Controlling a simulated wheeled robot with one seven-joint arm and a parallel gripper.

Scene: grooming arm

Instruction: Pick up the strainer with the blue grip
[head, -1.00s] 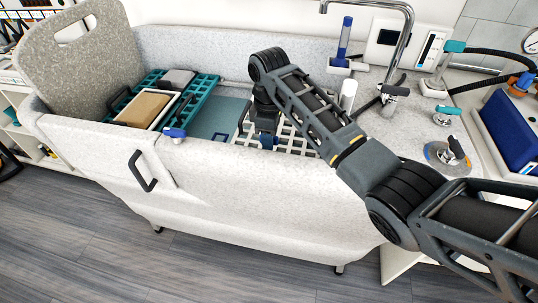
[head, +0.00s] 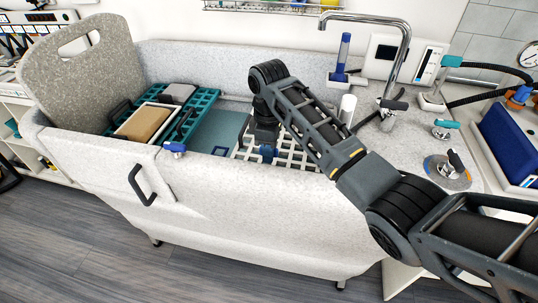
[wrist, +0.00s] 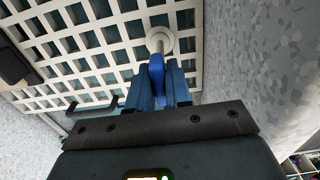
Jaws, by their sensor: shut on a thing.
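In the wrist view the strainer is a small round white disc (wrist: 160,40) with an upright blue grip (wrist: 157,74). It is seen against the white grid rack, close to the tub wall. My gripper (wrist: 158,66) is shut on the blue grip, one blue finger on each side. In the head view my gripper (head: 268,153) is low inside the tub over the grid. The strainer is hidden there behind my gripper and the tub's front wall. Whether the disc touches the surface under it is not clear.
The grey tub's front wall (head: 250,200) stands close before my gripper. A tall faucet (head: 405,50) rises at the back right.

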